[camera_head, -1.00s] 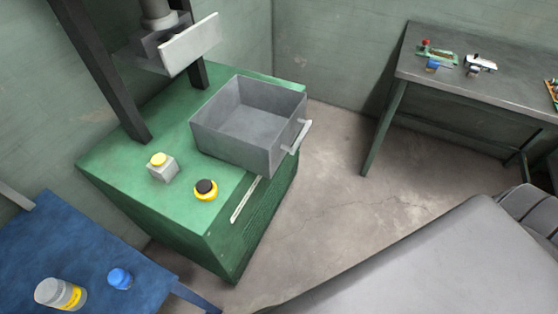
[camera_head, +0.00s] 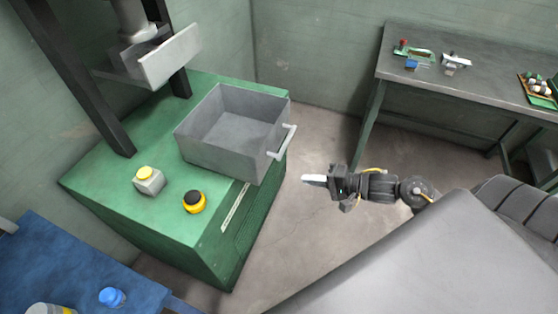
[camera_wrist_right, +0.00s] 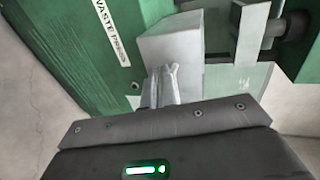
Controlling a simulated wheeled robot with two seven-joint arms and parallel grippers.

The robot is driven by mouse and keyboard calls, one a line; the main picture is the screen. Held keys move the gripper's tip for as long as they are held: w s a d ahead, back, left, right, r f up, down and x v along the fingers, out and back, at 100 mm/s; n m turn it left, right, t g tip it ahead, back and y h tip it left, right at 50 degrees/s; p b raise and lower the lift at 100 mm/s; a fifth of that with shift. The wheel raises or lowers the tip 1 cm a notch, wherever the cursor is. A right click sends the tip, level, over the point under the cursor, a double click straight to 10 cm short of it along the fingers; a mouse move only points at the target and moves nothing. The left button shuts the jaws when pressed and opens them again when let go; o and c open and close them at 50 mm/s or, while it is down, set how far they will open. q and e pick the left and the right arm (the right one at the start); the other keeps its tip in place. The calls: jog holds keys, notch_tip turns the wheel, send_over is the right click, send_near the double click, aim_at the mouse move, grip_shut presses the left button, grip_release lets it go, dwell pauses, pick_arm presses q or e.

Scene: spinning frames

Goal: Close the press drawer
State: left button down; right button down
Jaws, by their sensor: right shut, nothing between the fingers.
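The press drawer is a grey open-topped box (camera_head: 222,158) on the green press (camera_head: 110,195), with its handle end sticking out past the press's front edge. It looks empty inside. Its pale bar handle (camera_head: 283,143) faces right. My right gripper (camera_head: 306,179) is shut and empty, to the right of and below the handle in the head view, apart from it. In the right wrist view the shut fingers (camera_wrist_right: 165,82) point toward the drawer's light grey wall (camera_wrist_right: 172,45). My left gripper is not in view.
The press top carries a yellow button on a grey box (camera_head: 148,180) and a black knob with a yellow base (camera_head: 194,202). A pale press plate (camera_head: 170,56) hangs behind the drawer. A blue table (camera_head: 60,270) stands lower left, a grey workbench (camera_head: 450,85) upper right. Floor between is clear.

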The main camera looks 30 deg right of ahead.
jog(key=p, duration=0.2)
send_near(259, 171)
jog(key=x, duration=0.5)
jog(key=shift+w+a+f, duration=0.1)
jog(key=shift+w+f, duration=0.05)
jog(key=shift+w+a+f, duration=0.1)
jog(key=shift+w+a, duration=0.3)
jog(key=shift+w, duration=0.05)
